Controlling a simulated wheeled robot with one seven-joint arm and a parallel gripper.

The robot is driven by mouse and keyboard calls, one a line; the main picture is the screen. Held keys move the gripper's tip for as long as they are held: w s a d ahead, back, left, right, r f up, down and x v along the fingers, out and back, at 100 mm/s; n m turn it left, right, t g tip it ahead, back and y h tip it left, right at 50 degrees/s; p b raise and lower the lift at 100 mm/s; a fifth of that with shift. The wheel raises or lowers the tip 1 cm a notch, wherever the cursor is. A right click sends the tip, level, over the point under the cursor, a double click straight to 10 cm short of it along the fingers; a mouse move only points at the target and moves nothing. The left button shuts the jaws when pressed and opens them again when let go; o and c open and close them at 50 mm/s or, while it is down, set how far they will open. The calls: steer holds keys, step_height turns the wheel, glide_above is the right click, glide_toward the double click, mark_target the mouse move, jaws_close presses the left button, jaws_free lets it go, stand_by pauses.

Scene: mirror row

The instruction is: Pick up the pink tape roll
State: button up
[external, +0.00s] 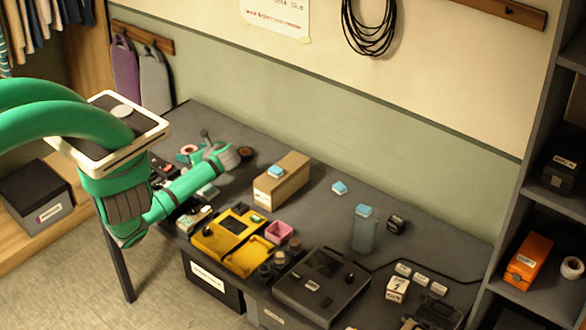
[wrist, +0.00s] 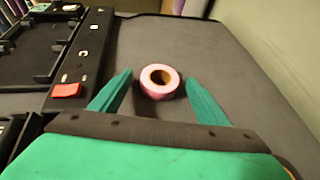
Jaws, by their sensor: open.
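The pink tape roll (wrist: 147,88) lies flat on the grey table (wrist: 228,62), with its brown core facing up. In the external view, a small pinkish ring near the table's far left end looks like the same roll (external: 187,150). My gripper (wrist: 158,77) is open and empty. In the wrist view its two green fingers stand left and right of the roll, with gaps on both sides. How far the fingertips are above the roll is hard to tell. In the external view my gripper (external: 206,151) is over the table's left end, and its fingers are hard to make out.
A black tray (wrist: 88,57) with a red block (wrist: 66,90) is left of the roll in the wrist view. The wall (wrist: 297,60) is to the right. A dark roll (external: 245,154) and a cardboard box (external: 282,180) stand nearby. Table beyond the pink roll is clear.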

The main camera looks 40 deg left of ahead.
steer(key=shift+a+f, duration=0.15)
steer(key=shift+a, duration=0.15)
steer(key=shift+c, duration=0.6)
steer(key=c, duration=1)
